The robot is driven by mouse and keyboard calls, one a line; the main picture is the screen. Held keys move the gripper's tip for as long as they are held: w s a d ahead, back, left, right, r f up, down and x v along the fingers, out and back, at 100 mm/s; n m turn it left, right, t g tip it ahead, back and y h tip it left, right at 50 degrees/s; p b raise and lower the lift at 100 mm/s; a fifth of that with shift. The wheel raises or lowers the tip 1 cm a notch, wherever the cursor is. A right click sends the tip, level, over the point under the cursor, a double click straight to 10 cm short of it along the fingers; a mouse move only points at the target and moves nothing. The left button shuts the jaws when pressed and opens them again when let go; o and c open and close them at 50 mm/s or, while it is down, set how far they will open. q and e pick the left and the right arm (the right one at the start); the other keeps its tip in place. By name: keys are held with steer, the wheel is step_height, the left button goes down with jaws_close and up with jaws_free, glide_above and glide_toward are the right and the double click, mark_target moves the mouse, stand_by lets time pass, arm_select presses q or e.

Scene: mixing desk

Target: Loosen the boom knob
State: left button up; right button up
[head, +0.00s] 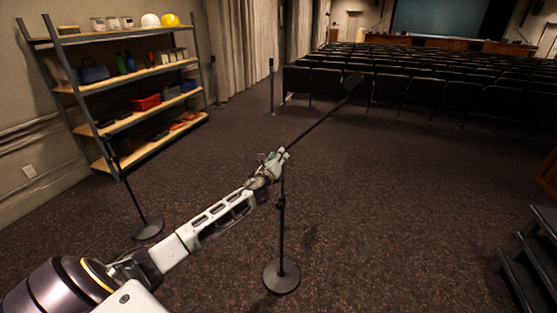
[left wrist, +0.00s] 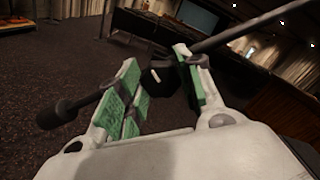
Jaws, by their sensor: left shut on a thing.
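A black microphone stand (head: 281,235) stands upright on a round base in the middle of the head view. Its long thin boom (head: 318,122) slants up to the right, with a dark end at the top right. My left gripper (head: 277,159) is at the top of the stand, where the boom joins it. The boom's counterweight (left wrist: 58,114) shows at the left there. My right gripper is in neither view.
A second stand (head: 147,227) is on the carpet at the left. A shelf (head: 130,119) with boxes, bottles and helmets stands at the wall. Rows of dark seats (head: 400,88) fill the back. Dark steps (head: 530,255) are at the right edge. Carpet around the stand is clear.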

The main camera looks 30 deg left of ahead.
arm_select(q)
steer(key=shift+f+n+b, duration=0.2)
steer(key=shift+n+b, duration=0.2)
steer(key=shift+n, duration=3.4)
steer(key=o, duration=0.7)
steer(key=shift+c, duration=0.2)
steer(key=o, duration=0.4)
steer(key=shift+a, duration=0.1)
steer(key=shift+v, duration=6.05)
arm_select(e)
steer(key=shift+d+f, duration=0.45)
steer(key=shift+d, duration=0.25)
